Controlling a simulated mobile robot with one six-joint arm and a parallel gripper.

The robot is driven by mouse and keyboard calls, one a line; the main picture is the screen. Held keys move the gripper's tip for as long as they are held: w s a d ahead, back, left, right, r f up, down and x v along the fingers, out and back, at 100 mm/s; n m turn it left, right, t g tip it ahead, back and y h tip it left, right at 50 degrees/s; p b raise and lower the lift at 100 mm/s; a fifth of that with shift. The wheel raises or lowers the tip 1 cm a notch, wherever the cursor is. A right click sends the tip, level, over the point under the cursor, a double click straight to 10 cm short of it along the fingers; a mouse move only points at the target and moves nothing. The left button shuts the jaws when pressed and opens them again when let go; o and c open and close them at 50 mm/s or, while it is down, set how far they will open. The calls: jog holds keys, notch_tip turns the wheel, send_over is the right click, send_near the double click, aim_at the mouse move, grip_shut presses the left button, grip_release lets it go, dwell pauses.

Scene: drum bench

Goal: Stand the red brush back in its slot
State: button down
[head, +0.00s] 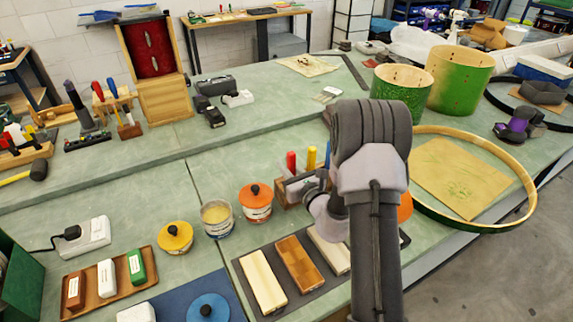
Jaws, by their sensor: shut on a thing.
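The red brush (291,160) shows as an upright red handle at the left end of a small wooden brush rack (280,193). A yellow handle (311,158) and a blue handle stand to its right. My gripper (298,183) is partly in view, low against the rack's front and shut on the red brush below its top. My arm hides the rack's right part. The brush's lower end and its slot are hidden, so I cannot tell how far in the brush sits.
Jars with orange (256,193) and yellow (175,236) lids and an open jar (217,217) stand left of the rack. Wooden blocks (263,281) lie on a dark mat in front. A drum hoop (530,185) and green drum shells (460,82) are right.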

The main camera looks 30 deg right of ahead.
jog(key=shift+f, duration=0.2)
jog(key=c, duration=1.2)
grip_release()
jog(key=shift+c, duration=0.2)
